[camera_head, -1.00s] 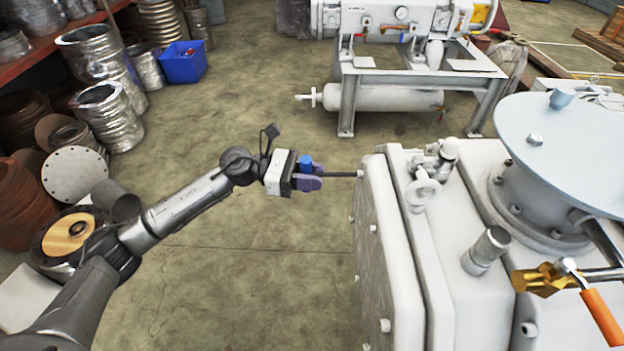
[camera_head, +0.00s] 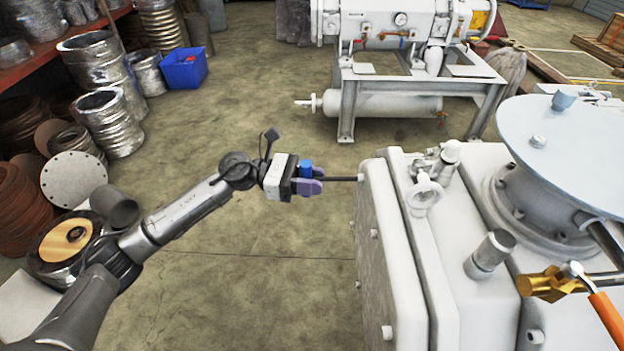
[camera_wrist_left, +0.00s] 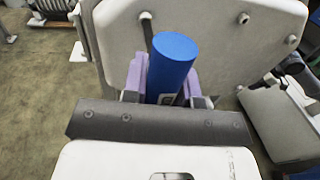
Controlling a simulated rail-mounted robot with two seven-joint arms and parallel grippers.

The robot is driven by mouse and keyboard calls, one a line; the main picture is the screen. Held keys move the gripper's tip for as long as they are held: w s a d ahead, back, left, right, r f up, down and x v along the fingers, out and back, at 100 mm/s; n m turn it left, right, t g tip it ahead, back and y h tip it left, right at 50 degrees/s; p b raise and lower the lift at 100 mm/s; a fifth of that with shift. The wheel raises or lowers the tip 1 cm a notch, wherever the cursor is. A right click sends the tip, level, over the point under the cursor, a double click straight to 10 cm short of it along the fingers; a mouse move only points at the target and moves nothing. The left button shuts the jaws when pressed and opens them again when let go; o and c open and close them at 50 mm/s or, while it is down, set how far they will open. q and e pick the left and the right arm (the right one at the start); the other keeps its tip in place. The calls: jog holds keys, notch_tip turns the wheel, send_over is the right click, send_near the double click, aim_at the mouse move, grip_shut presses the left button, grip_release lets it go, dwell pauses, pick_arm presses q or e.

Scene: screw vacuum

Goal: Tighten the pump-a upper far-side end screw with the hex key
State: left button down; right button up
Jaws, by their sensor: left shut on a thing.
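My left gripper (camera_head: 316,180) is shut on the hex key, holding it by its blue handle (camera_head: 305,168). The dark shaft (camera_head: 342,179) runs level to the right and reaches the end plate of the white pump (camera_head: 385,260) at its upper far corner. The end screw at the tip is small and mostly hidden by the shaft there. In the left wrist view the blue handle (camera_wrist_left: 172,62) stands between the purple fingers (camera_wrist_left: 165,88), and the dark shaft passes up to the screw (camera_wrist_left: 146,17) on the plate's edge. Whether the tip is fully seated cannot be told. My right gripper is not in view.
Other screws (camera_head: 374,234) stick out of the end plate. Another pump frame (camera_head: 347,95) is at the back. Metal bellows (camera_head: 108,122) stand left. The floor between is clear.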

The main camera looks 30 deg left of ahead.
pick_arm(q)
jog(key=shift+a, duration=0.1)
jog(key=shift+s+a+f+b, duration=0.1)
jog(key=shift+s+a+b, duration=0.2)
jog(key=shift+a+b, duration=0.05)
jog(key=shift+s+b+v, duration=0.15)
jog(key=shift+b+v, duration=0.35)
jog(key=shift+v, duration=0.45)
jog(key=shift+s+b+v, duration=0.2)
jog(key=shift+b+v, duration=0.25)
jog(key=shift+v, duration=0.55)
jog(key=shift+w+d, duration=0.1)
jog(key=s+d+r+t+p, duration=0.1)
jog(key=s+d+r+p, duration=0.1)
jog(key=r+p, duration=1.7)
jog(key=s+d+r+n+t+y+p, duration=0.1)
jog(key=d+r+p, duration=0.4)
jog(key=r+p, duration=1.4)
jog(key=s+d+r+n+t+p, duration=0.1)
jog(key=s+d+r+p, duration=0.3)
jog(key=r+p, duration=1.5)
jog(key=p, duration=1.4)
jog(key=shift+r+y, duration=0.15)
jog(key=shift+y, duration=0.25)
